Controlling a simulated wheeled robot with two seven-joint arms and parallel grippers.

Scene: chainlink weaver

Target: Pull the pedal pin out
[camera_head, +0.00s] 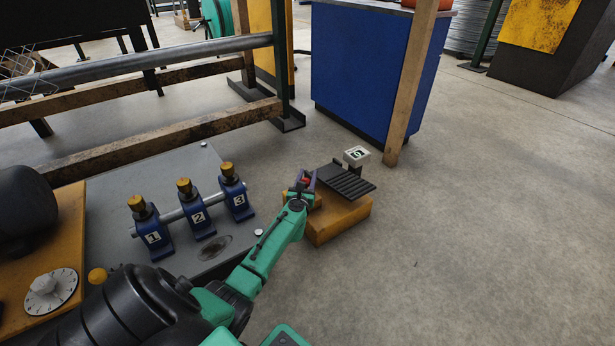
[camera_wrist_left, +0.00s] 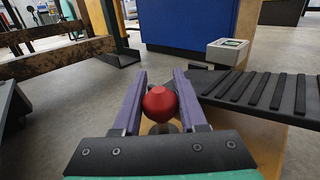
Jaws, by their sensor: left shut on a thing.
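The pedal pin shows as a red knob (camera_wrist_left: 159,103) between the two purple fingers of my left gripper (camera_wrist_left: 160,86) in the left wrist view. A bit of metal shaft shows below the knob. In the head view my left gripper (camera_head: 303,183) is at the left side of the pedal, shut on the red knob. The pedal is a dark ribbed plate (camera_head: 350,182) on a yellow block (camera_head: 342,220); it also shows at the right of the left wrist view (camera_wrist_left: 262,91). Where the pin meets the pedal is hidden. My right gripper is not in view.
A small white box with a green label (camera_head: 356,154) stands behind the pedal. To the left, a grey plate (camera_head: 110,190) carries three numbered blue posts (camera_head: 196,208) with yellow tops. A blue cabinet (camera_head: 360,70) stands behind. The floor right of the pedal is clear.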

